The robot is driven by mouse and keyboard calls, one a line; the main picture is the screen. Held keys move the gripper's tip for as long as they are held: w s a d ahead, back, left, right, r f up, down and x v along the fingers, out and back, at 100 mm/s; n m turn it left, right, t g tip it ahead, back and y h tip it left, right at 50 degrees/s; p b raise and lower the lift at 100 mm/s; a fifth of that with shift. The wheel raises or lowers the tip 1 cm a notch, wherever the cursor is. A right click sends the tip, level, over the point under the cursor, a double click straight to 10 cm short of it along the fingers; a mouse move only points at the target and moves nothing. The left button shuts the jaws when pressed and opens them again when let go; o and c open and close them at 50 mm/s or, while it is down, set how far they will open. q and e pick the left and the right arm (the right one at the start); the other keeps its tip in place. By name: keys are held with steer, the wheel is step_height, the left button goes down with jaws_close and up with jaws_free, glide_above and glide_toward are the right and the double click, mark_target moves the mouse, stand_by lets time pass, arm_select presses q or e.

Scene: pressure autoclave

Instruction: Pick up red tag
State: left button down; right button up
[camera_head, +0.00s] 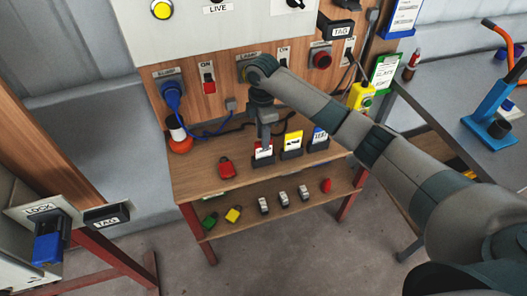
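The red tag (263,151), with a white lower part, stands in a dark holder at the left of a row of three on the wooden table (200,165). My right gripper (265,142) points down from above, directly over the red tag, and its fingertips overlap the tag's top. Whether the fingers touch or grip the tag cannot be made out. The yellow tag (292,141) and the blue tag (320,135) stand in holders to the right. My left gripper is out of view.
A red padlock (226,167) lies left of the holders. Several small locks, including a yellow one (233,214), lie on the lower shelf. A panel (210,95) with switches and a blue plug (172,91) rises behind. A yellow box (361,97) stands right of the holders.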

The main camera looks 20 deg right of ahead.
mark_target(264, 152)
step_height(264, 152, down, 5)
steer(key=shift+s+d+r+p, duration=0.1)
steer(key=shift+s+p, duration=0.05)
steer(key=shift+p, duration=0.9)
jaws_close()
